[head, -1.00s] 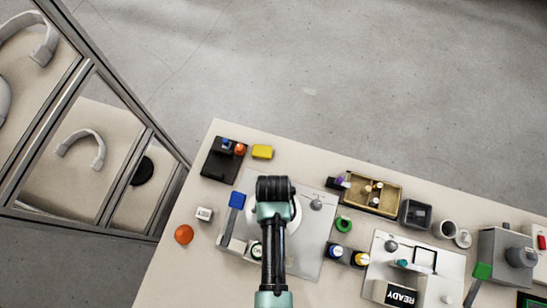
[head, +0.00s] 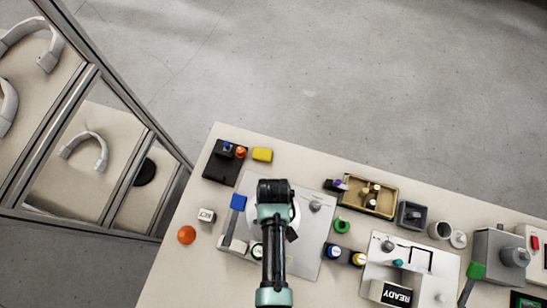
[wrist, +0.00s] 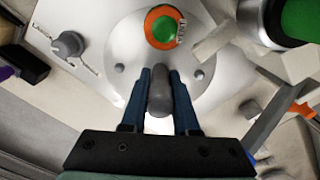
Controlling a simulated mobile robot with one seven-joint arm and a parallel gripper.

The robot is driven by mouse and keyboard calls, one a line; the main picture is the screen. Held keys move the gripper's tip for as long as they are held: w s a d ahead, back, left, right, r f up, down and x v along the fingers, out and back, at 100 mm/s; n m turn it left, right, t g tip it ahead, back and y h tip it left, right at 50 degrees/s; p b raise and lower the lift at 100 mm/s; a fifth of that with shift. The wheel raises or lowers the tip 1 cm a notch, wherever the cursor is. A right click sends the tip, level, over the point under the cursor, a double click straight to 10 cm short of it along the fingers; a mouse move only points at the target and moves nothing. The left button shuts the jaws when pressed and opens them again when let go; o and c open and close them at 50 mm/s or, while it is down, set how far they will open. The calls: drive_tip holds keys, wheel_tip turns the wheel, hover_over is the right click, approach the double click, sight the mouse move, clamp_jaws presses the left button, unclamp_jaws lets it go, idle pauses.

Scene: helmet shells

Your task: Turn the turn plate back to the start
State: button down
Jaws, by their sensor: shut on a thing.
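The turn plate (wrist: 205,95) is a round pale metal disc on a flat station board (head: 310,245). In the wrist view it carries an orange ring (wrist: 152,37) with a green centre and a small round stud. My gripper (wrist: 160,75) has its two blue fingers closed on a grey upright peg (wrist: 158,92) at the plate's near edge. In the head view my arm covers most of the plate, and only a pale edge (head: 251,212) shows beside it. The gripper's fingers are hidden there.
A grey knob (wrist: 69,45) stands on the board beside the plate. A blue-tipped lever (head: 238,202) stands left of it. A wooden tray (head: 368,197) stands to the right.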

drive_tip(key=shift+n+p, duration=0.65)
drive_tip(key=shift+n, duration=1.95)
drive_tip(key=shift+n+p, duration=0.4)
drive_tip(key=shift+n, duration=2)
drive_tip(key=c, duration=0.7)
unclamp_jaws()
wheel_tip(320, 180, up, 13)
